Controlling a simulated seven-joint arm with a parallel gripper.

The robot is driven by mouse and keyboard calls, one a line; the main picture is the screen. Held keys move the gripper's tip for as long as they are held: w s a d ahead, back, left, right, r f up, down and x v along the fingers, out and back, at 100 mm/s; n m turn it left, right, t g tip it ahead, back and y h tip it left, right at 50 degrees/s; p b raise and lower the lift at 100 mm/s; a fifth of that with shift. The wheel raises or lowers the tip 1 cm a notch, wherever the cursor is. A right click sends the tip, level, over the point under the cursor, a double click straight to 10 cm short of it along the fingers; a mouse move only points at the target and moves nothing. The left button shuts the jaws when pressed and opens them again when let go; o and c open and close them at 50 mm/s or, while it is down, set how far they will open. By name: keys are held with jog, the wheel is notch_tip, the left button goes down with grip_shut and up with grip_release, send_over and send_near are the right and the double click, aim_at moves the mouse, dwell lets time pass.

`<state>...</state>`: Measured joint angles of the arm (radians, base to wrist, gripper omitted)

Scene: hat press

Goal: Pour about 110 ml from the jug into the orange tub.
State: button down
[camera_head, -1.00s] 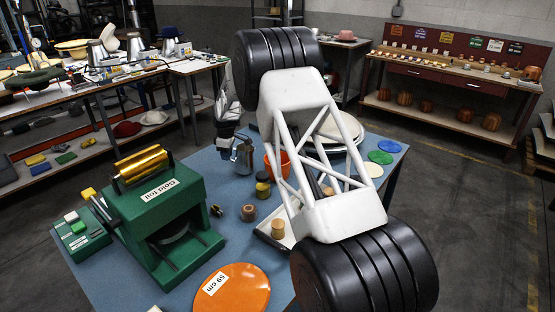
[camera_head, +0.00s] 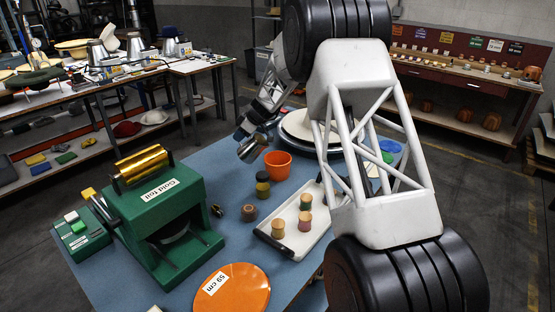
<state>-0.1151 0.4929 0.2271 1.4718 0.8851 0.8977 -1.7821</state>
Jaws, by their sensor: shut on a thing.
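The metal jug (camera_head: 252,148) is off the table, tilted, just left of and above the orange tub. My gripper (camera_head: 243,134) is shut on the jug from behind and left; its fingers are small and partly hidden. The orange tub (camera_head: 278,166) stands upright on the blue table. Its near wall and rim show. I cannot make out any liquid or stream, nor how full the jug or tub is.
A white tray (camera_head: 290,242) with several thread spools lies in front of the tub. Dark and yellow pots stand left of it. A green foil press (camera_head: 165,215) fills the left, an orange disc (camera_head: 232,290) the front. Pale plates (camera_head: 298,124) lie behind the tub.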

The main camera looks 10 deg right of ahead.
jog(key=shift+s+d+r+y, duration=0.1)
jog(key=shift+d+r+y, duration=0.4)
jog(key=shift+r+y, duration=0.15)
jog(key=shift+s+d+t+y, duration=0.1)
jog(key=shift+d+t+y, duration=0.2)
jog(key=shift+y, duration=0.35)
jog(key=shift+d, duration=0.1)
jog(key=shift+s+d+r+y, duration=0.1)
jog(key=shift+d+r+y, duration=0.4)
jog(key=shift+r+y, duration=0.25)
jog(key=shift+d, duration=0.1)
jog(key=shift+d+t+y, duration=0.1)
jog(key=shift+t+y, duration=0.2)
jog(key=shift+y, duration=0.05)
jog(key=shift+s+d+f+y, duration=0.1)
jog(key=shift+s+d+y, duration=0.1)
jog(key=shift+d+y, duration=0.4)
jog(key=shift+s+d+r+y, duration=0.1)
jog(key=shift+d+r+y, duration=0.15)
jog(key=shift+d, duration=0.2)
jog(key=shift+s+d+r+y, duration=0.1)
jog(key=shift+d+y, duration=0.25)
jog(key=shift+d, duration=0.1)
dwell(0.7)
